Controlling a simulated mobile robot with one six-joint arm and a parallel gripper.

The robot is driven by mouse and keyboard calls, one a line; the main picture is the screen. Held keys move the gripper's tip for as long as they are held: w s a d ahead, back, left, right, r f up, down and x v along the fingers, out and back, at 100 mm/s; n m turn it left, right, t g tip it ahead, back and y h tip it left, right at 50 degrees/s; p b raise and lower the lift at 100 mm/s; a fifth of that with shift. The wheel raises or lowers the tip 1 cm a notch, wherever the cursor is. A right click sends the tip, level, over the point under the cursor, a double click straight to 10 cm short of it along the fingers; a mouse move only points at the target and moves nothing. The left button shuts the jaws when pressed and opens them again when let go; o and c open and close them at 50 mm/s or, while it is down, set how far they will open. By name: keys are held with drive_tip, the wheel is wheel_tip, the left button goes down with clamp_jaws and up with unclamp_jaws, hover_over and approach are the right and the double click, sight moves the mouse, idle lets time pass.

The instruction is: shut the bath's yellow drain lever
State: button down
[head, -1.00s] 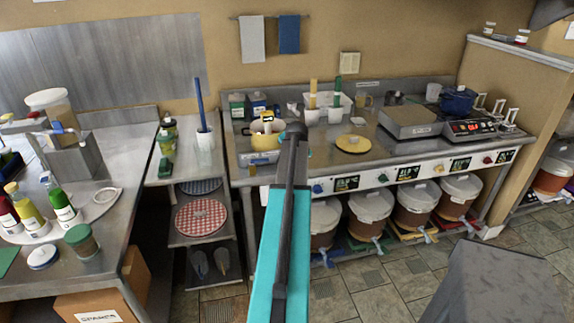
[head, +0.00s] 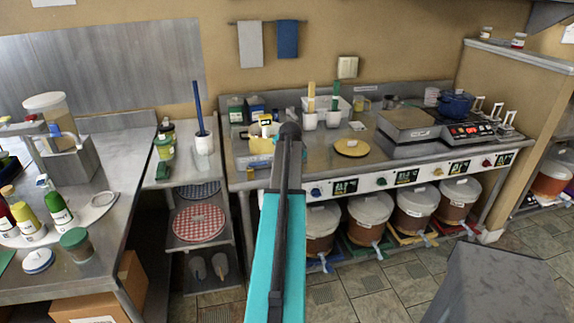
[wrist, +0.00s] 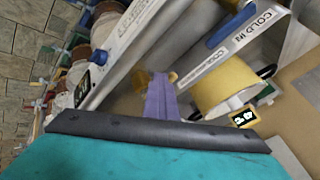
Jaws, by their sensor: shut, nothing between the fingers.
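The steel bath (head: 242,160) stands at the left end of the long counter, with a yellow pot (head: 262,144) at it. The wrist view shows the bath's pale rim strip (wrist: 236,38) with COLD IN lettering and the yellow pot (wrist: 222,86). A small yellow piece (wrist: 172,77), probably the drain lever, shows just past the tip of my gripper (wrist: 160,97). My gripper's purple fingers are together and empty. I cannot tell whether they touch the yellow piece or how the lever is turned. In the head view my arm hides the gripper.
A blue lever (wrist: 226,30) lies by the rim strip. A yellow round lid (head: 352,147) and a scale (head: 408,130) are on the counter to the right. Lidded buckets (head: 370,210) stand below. A grey block (head: 495,285) stands at the front right; floor between is clear.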

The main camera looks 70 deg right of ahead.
drive_tip(key=shift+w+r, duration=0.1)
drive_tip(key=shift+w, duration=0.25)
drive_tip(key=shift+s+a, duration=0.2)
drive_tip(key=shift+a, duration=0.2)
drive_tip(key=a+f+b+v, duration=0.1)
drive_tip(key=a+b+v, duration=0.1)
drive_tip(key=v, duration=0.9)
drive_tip(key=shift+a, duration=0.15)
drive_tip(key=shift+w, duration=0.2)
